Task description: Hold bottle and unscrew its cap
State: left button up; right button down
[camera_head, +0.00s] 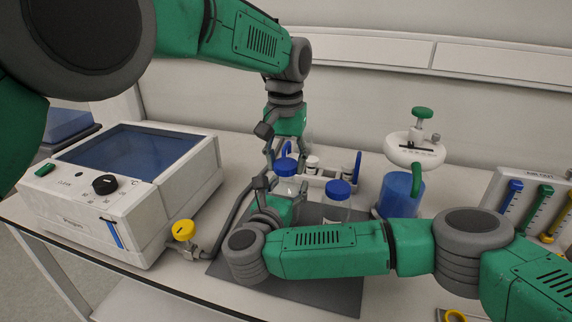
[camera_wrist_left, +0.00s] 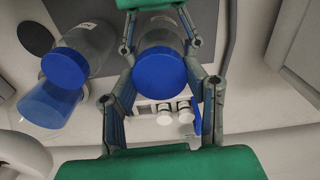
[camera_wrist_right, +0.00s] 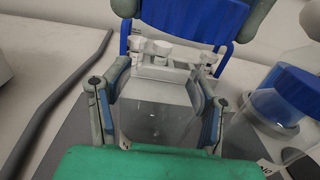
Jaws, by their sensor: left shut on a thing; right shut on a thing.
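A clear bottle with a blue cap (camera_head: 285,167) stands upright between my two grippers. My right gripper (camera_head: 272,186) comes in from the side and is shut on the bottle's clear body (camera_wrist_right: 158,125), with one finger on each side. My left gripper (camera_head: 284,160) comes down from above and is shut around the blue cap, which shows between its fingers in the left wrist view (camera_wrist_left: 160,72). The cap is on the bottle or directly above its neck; the neck is hidden, so I cannot tell which. The bottle's base is hidden in the head view.
A second blue-capped bottle (camera_head: 337,205) stands just right of the held one. Behind are a white rack (camera_head: 320,180) and a blue vessel with a white top (camera_head: 401,194). A dark mat (camera_head: 310,285) lies in front.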

aim_at(286, 163)
pick_arm(q)
jog(key=shift+r, duration=2)
pick_arm(e)
jog(key=shift+c, duration=2.1)
grip_release()
